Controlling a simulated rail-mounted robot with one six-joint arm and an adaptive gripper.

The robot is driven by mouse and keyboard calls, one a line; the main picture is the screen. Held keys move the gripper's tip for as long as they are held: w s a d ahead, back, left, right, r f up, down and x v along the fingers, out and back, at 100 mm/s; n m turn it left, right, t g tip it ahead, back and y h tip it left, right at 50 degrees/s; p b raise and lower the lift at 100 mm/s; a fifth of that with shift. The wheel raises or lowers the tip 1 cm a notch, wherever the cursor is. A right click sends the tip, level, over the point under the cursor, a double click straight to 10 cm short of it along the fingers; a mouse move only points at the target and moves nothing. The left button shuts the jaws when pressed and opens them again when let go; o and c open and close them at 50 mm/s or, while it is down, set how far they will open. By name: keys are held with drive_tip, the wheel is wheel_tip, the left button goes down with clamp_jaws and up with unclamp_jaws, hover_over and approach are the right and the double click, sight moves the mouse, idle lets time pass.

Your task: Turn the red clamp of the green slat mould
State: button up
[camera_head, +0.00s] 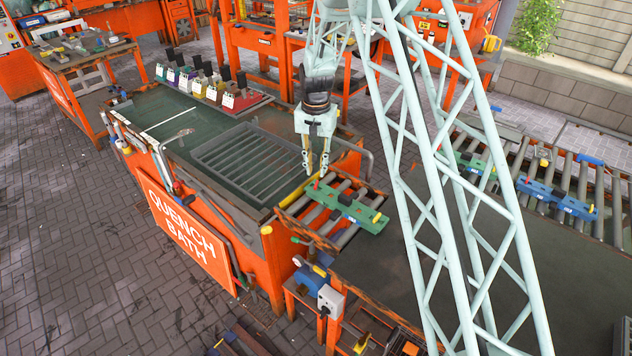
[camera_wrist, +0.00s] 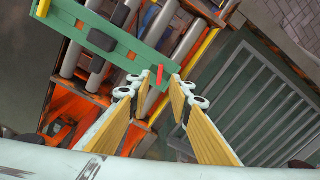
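The green slat mould (camera_head: 345,208) lies on the rollers at the right end of the quench bath. It also shows in the wrist view (camera_wrist: 97,40) with a dark block on its top. The red clamp (camera_wrist: 155,77) is a short bar at the mould's near end in the wrist view. In the head view the clamp (camera_head: 317,184) is a small red spot just below my fingertips. My gripper (camera_head: 316,172) points down over that end. In the wrist view its fingers (camera_wrist: 164,88) are apart, with the clamp showing between them, close to the left finger. Contact cannot be told.
A grey slatted grate (camera_head: 250,165) lies in the quench bath to the left. A yellow clamp (camera_head: 377,217) sits at the mould's other end. Another green mould (camera_head: 476,166) and a blue mould (camera_head: 560,198) lie on the right roller conveyor. Several coloured blocks stand behind the bath.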

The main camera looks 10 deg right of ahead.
sight(316, 184)
drive_tip(key=shift+f, duration=3.2)
clamp_jaws()
